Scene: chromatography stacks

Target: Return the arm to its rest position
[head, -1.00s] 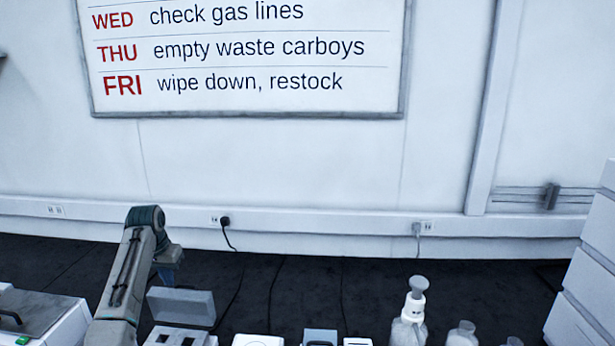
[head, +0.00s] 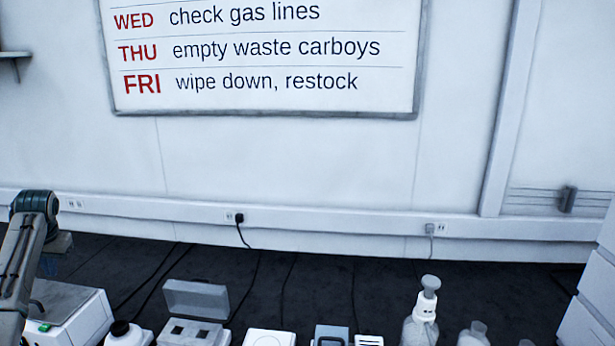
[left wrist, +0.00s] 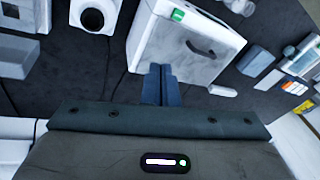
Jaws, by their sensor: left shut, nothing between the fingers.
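My left arm comes in at the far left edge of the head view, and its gripper (head: 58,243) hangs partly hidden behind the arm. In the left wrist view, the left gripper (left wrist: 161,70) has its two blue-grey fingers pressed together, with nothing between them. The fingertips point at the front edge of a white box-shaped instrument (left wrist: 185,45) with a dark handle and a green light. I cannot tell how far above it they are. This instrument also shows in the head view (head: 75,318), beside my arm. My right gripper is not in view.
White drawers (head: 588,290) stand at the right. Cables lie on the dark surface behind.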

